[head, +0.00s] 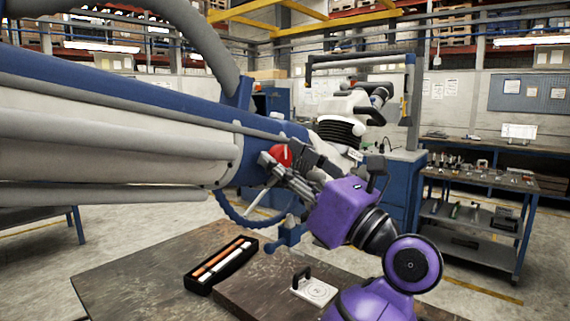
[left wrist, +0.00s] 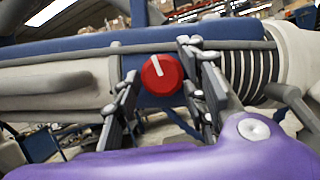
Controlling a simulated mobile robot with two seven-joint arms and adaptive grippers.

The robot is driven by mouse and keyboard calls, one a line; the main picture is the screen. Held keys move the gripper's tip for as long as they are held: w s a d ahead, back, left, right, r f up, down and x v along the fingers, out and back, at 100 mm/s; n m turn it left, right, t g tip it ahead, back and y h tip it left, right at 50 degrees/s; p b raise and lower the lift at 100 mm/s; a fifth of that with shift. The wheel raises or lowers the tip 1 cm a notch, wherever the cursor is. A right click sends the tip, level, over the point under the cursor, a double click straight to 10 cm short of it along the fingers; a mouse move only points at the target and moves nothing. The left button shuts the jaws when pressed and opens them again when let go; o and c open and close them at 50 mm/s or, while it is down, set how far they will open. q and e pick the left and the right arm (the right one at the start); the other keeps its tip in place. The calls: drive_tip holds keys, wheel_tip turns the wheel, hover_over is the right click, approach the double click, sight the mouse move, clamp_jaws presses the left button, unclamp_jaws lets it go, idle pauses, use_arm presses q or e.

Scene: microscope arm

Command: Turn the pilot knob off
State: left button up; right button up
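The red pilot knob (head: 281,155) sits on the blue band of a large white and blue microscope arm (head: 120,135). In the left wrist view the knob (left wrist: 170,82) is round, with a white mark pointing up and slightly left. My purple left gripper (head: 284,162) is at the knob, its fingers pointing toward it. The fingers cover part of the knob in the head view. My right gripper is not in view.
A dark table (head: 150,265) stands below, with a black tray (head: 222,264) of rods and a small white plate with a handle (head: 315,290). A grey tool cart (head: 480,210) is at the right.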

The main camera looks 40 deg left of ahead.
use_arm(q)
drive_tip(key=c, duration=0.5)
drive_tip(key=shift+c, duration=0.6)
drive_tip(key=shift+r+m+t+p, duration=0.1)
drive_tip(key=shift+m+t+p, duration=0.3)
drive_tip(key=shift+m+p, duration=0.25)
drive_tip(key=o, duration=1.1)
drive_tip(key=shift+s, duration=0.1)
drive_tip(key=shift+d+f, duration=0.25)
drive_tip(key=shift+d, duration=0.05)
drive_tip(key=v, duration=1.1)
drive_tip(key=shift+d, duration=0.25)
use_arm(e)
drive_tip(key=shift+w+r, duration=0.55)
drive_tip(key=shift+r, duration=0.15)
